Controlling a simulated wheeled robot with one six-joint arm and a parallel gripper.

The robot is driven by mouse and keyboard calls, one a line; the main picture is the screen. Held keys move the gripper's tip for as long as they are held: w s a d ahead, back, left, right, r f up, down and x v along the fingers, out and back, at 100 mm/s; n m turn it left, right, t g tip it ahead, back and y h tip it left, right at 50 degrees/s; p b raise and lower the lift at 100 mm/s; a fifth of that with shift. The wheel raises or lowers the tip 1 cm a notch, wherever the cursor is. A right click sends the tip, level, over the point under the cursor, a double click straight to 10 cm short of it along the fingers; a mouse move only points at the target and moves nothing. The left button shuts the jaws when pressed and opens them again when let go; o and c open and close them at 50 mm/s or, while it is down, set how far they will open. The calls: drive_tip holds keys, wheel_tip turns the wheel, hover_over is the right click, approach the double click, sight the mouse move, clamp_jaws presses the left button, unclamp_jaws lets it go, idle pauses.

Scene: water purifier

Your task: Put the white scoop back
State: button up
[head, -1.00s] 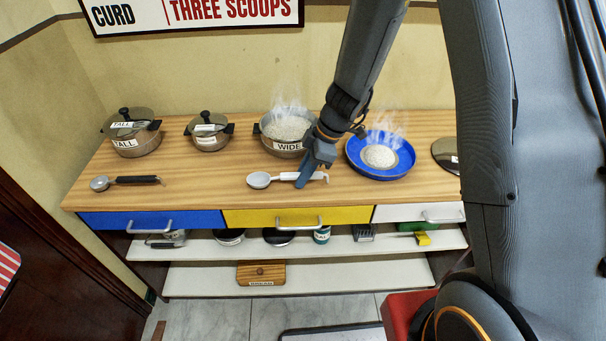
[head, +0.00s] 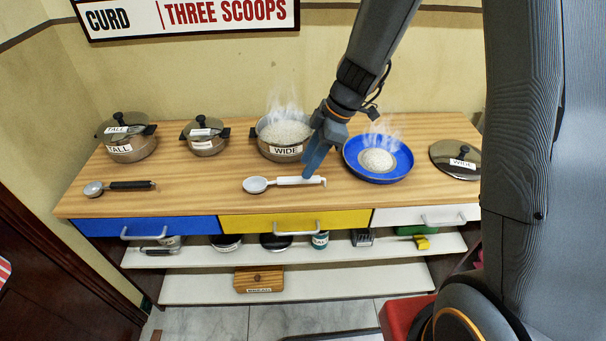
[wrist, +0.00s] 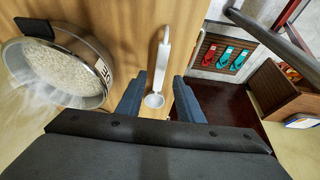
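The white scoop (head: 256,185) lies flat on the wooden counter, its handle (head: 300,181) pointing right, in front of the pot labelled WIDE (head: 283,150). My gripper (head: 312,172) is just above and behind the handle in the head view. In the wrist view, my gripper's two blue fingers (wrist: 159,92) are spread apart with nothing held between them. The scoop (wrist: 161,65) shows beyond and between them, apparently clear of both fingers. The WIDE pot is open, full of white grains and steaming.
A blue bowl (head: 350,165) with a steaming white heap stands right of my gripper. A WIDE lid (head: 455,160) lies farther right. Two lidded pots (head: 131,150) (head: 205,145) and a black-handled scoop (head: 131,185) are at left. Shelves (head: 300,255) lie below the drawers.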

drive_tip(key=v, duration=0.5)
drive_tip(key=s+d+m+h, duration=0.2)
drive_tip(key=s+d+m, duration=0.3)
drive_tip(key=s+m, duration=0.2)
drive_tip(key=s+d+m+h+b, duration=0.1)
drive_tip(key=s+d+m+h, duration=0.1)
drive_tip(key=s+d+m, duration=0.3)
drive_tip(key=s+m, duration=0.3)
drive_tip(key=m, duration=0.2)
drive_tip(key=shift+d+m+t+h, duration=0.25)
drive_tip(key=shift+m+t+h, duration=0.05)
